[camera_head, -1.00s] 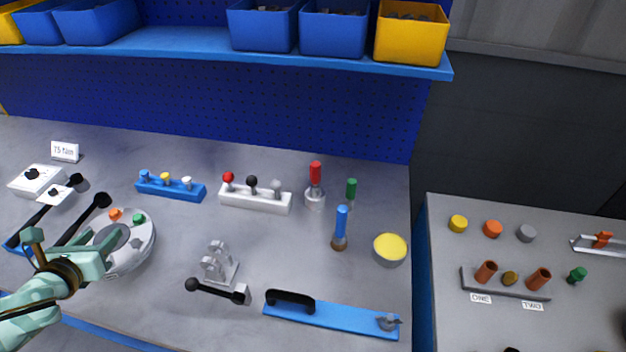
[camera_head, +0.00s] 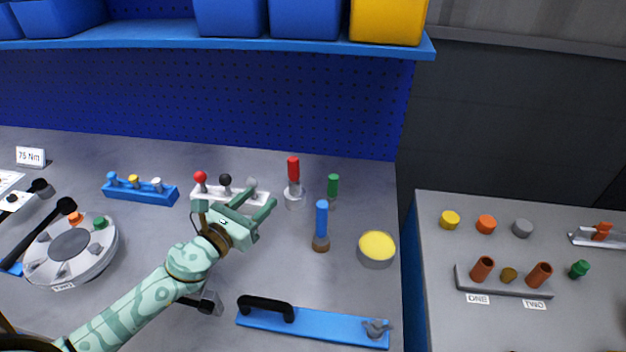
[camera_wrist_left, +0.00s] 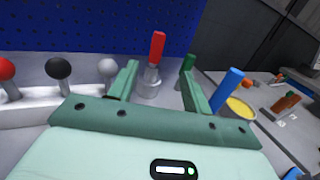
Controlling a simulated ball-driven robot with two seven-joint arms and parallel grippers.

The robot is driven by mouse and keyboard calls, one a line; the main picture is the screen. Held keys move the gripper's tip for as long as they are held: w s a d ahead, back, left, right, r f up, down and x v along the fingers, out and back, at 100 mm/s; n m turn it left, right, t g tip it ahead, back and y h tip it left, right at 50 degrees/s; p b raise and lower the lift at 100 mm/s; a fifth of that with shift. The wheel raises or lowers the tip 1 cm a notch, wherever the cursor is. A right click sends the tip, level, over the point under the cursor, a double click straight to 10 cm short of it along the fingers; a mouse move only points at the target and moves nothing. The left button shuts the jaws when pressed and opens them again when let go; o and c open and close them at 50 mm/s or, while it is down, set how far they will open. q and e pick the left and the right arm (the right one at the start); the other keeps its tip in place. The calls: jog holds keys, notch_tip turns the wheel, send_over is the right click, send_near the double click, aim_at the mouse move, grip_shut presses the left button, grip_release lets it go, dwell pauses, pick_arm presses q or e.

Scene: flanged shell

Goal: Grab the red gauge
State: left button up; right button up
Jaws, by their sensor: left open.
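The red gauge (camera_head: 293,168) has a red handle on a silver cylindrical base and stands upright on the grey bench. It also shows in the left wrist view (camera_wrist_left: 157,48), upright, beyond and between my fingers. My left gripper (camera_head: 255,203) is open and empty, in front of the gauge and a little to its left in the head view, apart from it. In the left wrist view the two green fingers (camera_wrist_left: 158,88) are spread, with the gauge's base showing in the gap. My right gripper is not in view.
A green-handled gauge (camera_head: 333,188) and a blue-handled one (camera_head: 321,225) stand close on the right. A white block with red, black and grey knobs (camera_head: 199,184) lies left. A yellow-topped round container (camera_head: 377,248) stands near the bench's right edge.

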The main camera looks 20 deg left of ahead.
aim_at(290, 171)
pick_arm(q)
jog(key=w, duration=0.6)
jog(key=w+d, duration=0.1)
jog(key=w, duration=0.2)
jog(key=shift+w, duration=0.35)
jog(key=w, duration=0.2)
jog(key=w+f+b, duration=0.1)
jog(key=w, duration=0.1)
jog(key=shift+w+d, duration=0.2)
jog(key=shift+w, duration=0.1)
jog(key=shift+w+d, duration=0.1)
jog(key=shift+w, duration=0.3)
jog(key=shift+s+r, duration=0.1)
jog(key=shift+c, duration=0.6)
grip_shut()
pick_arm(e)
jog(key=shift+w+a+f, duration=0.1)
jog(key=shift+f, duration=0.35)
